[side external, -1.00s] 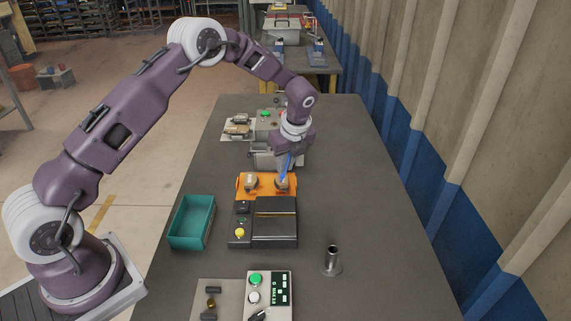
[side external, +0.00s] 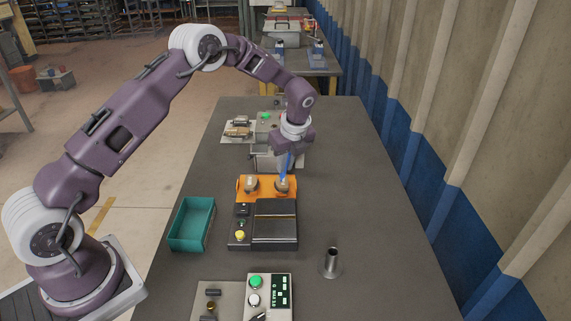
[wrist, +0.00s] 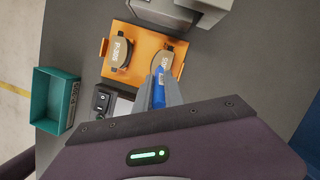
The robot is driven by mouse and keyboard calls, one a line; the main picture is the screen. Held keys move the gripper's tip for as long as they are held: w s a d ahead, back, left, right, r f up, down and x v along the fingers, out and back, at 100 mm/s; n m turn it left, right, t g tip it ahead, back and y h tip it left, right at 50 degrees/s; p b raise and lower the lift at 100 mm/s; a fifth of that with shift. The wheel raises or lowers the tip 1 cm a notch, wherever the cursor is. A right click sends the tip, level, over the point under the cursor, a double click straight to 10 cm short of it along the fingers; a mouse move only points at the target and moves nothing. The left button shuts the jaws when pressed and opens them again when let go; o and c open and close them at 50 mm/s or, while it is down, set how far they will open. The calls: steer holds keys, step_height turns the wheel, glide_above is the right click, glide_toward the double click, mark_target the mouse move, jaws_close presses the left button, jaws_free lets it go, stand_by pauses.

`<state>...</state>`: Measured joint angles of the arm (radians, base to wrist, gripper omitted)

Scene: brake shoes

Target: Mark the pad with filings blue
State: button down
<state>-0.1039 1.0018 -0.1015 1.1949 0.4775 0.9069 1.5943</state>
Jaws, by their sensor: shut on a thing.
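My gripper (side external: 285,156) is shut on a blue marker (side external: 284,170), which points down. In the wrist view the marker (wrist: 159,88) shows between the fingers. Its lower end is at or just above the right one of two brake pads (side external: 282,186) on an orange tray (side external: 266,196); I cannot tell whether it touches. The left pad (side external: 251,184) lies apart from it. In the wrist view the left pad (wrist: 120,52) carries dark lettering, and the right pad (wrist: 168,58) is partly covered by the marker and fingers. No filings or blue mark can be made out on either pad.
A black device (side external: 274,230) with buttons stands in front of the tray. A teal bin (side external: 191,224) is at left. An upright metal tube (side external: 332,262) and a button panel (side external: 268,296) are nearer. A grey machine (side external: 270,158) stands behind. The table's right side is clear.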

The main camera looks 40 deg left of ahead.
steer(key=shift+w+a, duration=0.75)
steer(key=shift+a, duration=0.05)
stand_by(1.1)
step_height(320, 180, up, 7)
stand_by(0.8)
stand_by(0.3)
